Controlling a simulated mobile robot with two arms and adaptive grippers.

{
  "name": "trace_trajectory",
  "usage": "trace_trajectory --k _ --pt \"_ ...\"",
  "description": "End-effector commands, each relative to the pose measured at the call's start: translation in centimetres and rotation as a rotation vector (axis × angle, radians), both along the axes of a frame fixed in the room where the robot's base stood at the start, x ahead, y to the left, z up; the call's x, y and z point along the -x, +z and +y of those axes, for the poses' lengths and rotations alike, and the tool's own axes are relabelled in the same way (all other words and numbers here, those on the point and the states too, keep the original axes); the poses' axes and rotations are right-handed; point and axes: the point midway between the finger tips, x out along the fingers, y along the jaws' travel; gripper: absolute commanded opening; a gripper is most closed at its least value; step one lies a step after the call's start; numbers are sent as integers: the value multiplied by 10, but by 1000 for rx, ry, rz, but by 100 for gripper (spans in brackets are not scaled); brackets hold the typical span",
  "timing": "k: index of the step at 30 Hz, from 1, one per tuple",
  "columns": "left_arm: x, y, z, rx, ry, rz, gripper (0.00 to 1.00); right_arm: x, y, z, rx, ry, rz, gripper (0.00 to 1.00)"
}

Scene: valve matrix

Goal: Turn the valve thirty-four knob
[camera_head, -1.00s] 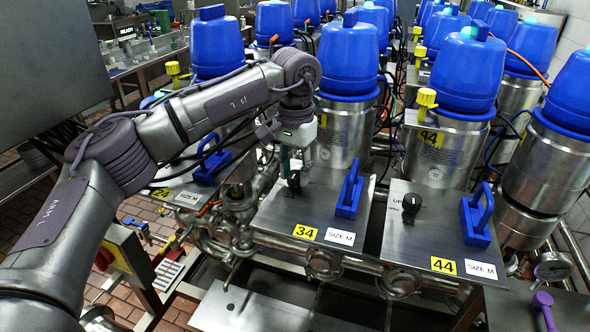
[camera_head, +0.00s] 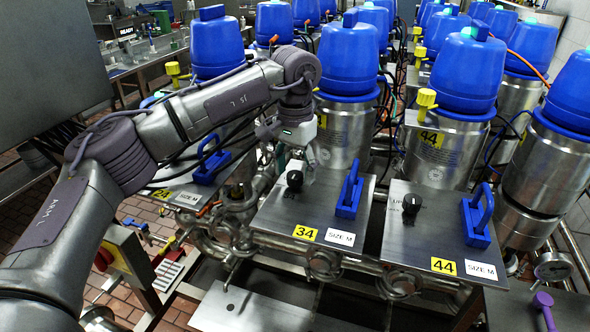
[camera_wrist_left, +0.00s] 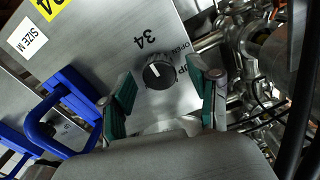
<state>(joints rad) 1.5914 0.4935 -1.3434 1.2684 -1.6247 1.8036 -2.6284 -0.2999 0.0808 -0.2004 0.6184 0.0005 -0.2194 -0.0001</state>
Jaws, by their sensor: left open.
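The valve thirty-four knob (camera_head: 294,180) is a small round black knob with a white mark on the steel panel labelled 34 (camera_head: 318,212). In the left wrist view the knob (camera_wrist_left: 160,74) sits near the printed 34 and the word OPEN. My left gripper (camera_head: 297,158) is just behind and above the knob in the head view. In the wrist view its green-padded fingers (camera_wrist_left: 161,84) are spread, one on each side of the knob's line, with a gap on both sides. It holds nothing. My right gripper is not in view.
A blue handle (camera_head: 349,190) stands on panel 34, right of the knob. Panel 44 has its own black knob (camera_head: 411,203) and blue handle (camera_head: 476,217). Blue-capped steel cylinders (camera_head: 348,60) stand behind. Pipes and cables run around the panels.

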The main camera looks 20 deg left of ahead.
Motion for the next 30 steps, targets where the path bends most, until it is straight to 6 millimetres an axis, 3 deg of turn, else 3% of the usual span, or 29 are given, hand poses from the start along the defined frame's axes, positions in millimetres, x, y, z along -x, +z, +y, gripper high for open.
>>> trace_trajectory --k 16,21,30 --pt "-1 101 -1 1 -1 -4 61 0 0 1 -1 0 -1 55" --pt "0 115 0 2 0 -3 61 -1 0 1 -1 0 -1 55" --pt "0 117 0 1 -1 -2 61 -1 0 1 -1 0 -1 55"
